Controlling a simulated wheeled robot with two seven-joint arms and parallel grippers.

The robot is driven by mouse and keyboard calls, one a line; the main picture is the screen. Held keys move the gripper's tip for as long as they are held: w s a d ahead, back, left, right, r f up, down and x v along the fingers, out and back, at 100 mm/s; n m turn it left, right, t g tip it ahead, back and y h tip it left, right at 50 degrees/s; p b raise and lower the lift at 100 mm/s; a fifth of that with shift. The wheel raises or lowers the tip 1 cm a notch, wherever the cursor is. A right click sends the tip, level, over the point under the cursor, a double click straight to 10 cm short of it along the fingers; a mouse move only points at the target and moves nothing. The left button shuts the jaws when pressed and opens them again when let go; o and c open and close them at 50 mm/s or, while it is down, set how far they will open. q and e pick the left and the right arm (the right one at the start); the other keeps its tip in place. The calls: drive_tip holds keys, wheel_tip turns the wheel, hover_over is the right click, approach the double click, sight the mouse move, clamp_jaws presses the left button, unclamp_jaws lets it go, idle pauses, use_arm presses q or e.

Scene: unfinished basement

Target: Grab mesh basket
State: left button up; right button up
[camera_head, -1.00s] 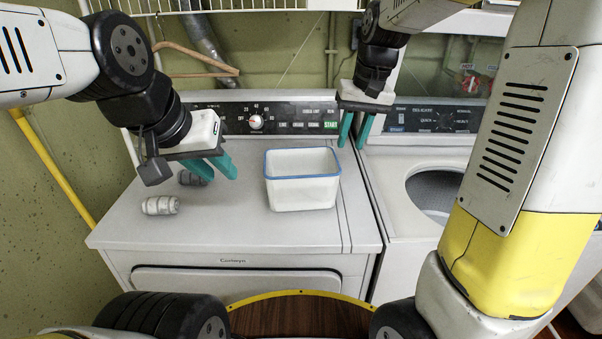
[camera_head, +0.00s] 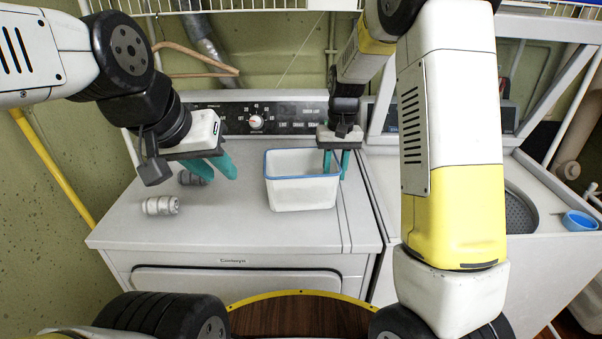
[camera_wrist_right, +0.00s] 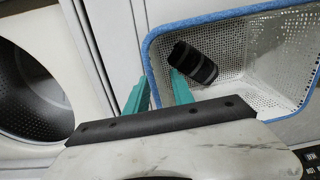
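The white mesh basket (camera_head: 300,190) with a blue rim stands upright on top of the dryer, and fills much of the right wrist view (camera_wrist_right: 255,60). A dark ribbed cylinder (camera_wrist_right: 193,63) lies inside it. My right gripper (camera_head: 336,165) is at the basket's right side with its teal fingers apart. In the right wrist view (camera_wrist_right: 158,92), one finger is inside the basket and one outside, with the rim passing between them. My left gripper (camera_head: 212,168) hangs over the dryer's left part, open and empty, apart from the basket.
Two small grey ribbed cylinders lie on the dryer's left side, one in front (camera_head: 160,205) and one behind (camera_head: 192,178). The control panel (camera_head: 270,117) rises behind the basket. The dryer's front top is clear.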

drive_tip(key=shift+f, duration=0.25)
clamp_jaws()
drive_tip(key=shift+r, duration=0.1)
